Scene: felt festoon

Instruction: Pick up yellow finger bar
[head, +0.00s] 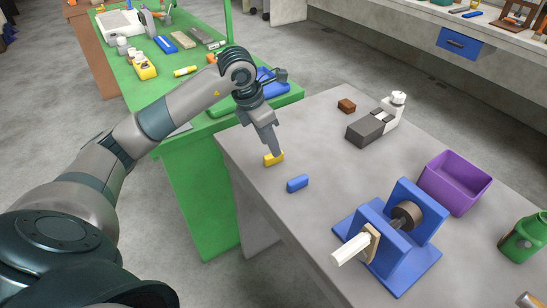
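The yellow finger bar (273,159) is a small yellow block on the grey table, near its left corner. My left gripper (275,152) points down right at the bar, with its fingertips at the bar's upper side. The fingers hide part of the bar, and I cannot tell whether they are closed on it. The bar looks to be at table level. My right gripper is not in the head view.
A blue bar (297,183) lies just right of the yellow one. A blue fixture (393,237), a purple bin (454,182), a grey-and-white device (371,127) and a brown block (346,106) stand farther right. A green workbench (190,160) adjoins at left.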

